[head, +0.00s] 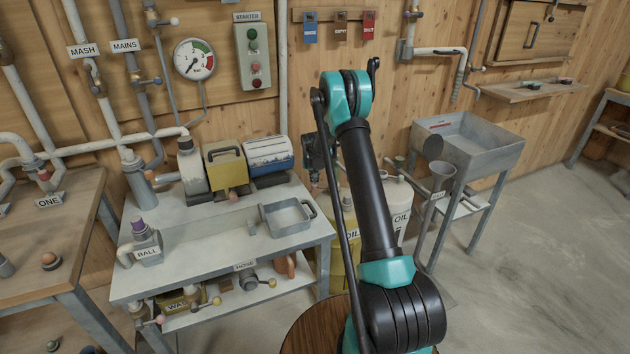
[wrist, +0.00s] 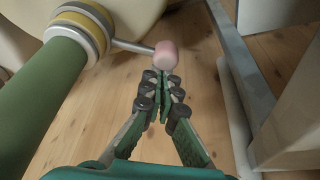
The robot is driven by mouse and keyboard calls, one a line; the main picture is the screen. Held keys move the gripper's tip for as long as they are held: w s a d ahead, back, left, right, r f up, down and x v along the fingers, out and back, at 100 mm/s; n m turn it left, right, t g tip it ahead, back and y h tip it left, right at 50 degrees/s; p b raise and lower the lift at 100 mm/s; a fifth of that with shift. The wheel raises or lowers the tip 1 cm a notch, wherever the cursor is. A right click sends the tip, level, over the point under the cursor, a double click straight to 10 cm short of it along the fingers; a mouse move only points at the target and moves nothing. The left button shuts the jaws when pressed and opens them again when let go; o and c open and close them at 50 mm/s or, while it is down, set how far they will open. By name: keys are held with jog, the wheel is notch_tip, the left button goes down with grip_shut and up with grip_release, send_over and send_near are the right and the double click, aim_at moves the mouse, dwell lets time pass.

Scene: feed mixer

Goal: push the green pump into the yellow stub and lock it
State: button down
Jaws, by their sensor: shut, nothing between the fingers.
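In the wrist view a green cylinder (wrist: 38,105), which looks like the green pump, runs up from the lower left to a collar of grey and yellow rings (wrist: 85,28). The yellow ring looks like the yellow stub, against a pale rounded body. I cannot tell how deep the pump sits. A thin metal lever (wrist: 130,46) with a pink knob (wrist: 166,55) sticks out right from the collar. My gripper (wrist: 162,88) is shut and empty, its fingertips just below the knob; contact is unclear. I cannot make out the pump or stub in the head view.
A metal bench (head: 215,235) with a grey tray (head: 287,217) stands left of my arm. Yellow and white oil containers stand behind my arm. A grey sink (head: 470,143) is to the right. Open floor lies at the lower right.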

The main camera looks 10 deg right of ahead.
aim_at(313, 187)
jog(key=shift+s+a+n, duration=0.1)
jog(key=shift+s+n, duration=0.1)
jog(key=shift+n, duration=0.1)
jog(key=s+n, duration=0.1)
jog(key=s+n+y, duration=0.1)
jog(key=s+n, duration=0.1)
jog(key=shift+a+n+y, duration=0.3)
jog(key=shift+a, duration=0.1)
jog(key=s+n+y, duration=0.1)
jog(key=s+n, duration=0.1)
jog(key=shift+n, duration=0.4)
jog(key=s+n, duration=0.2)
jog(key=shift+d+n+y, duration=0.2)
jog(key=shift+n+y, duration=0.1)
jog(key=shift+y, duration=0.1)
jog(key=shift+s+d, duration=0.2)
jog(key=shift+s, duration=0.35)
jog(key=shift+s+d, duration=0.55)
jog(key=shift+s, duration=0.4)
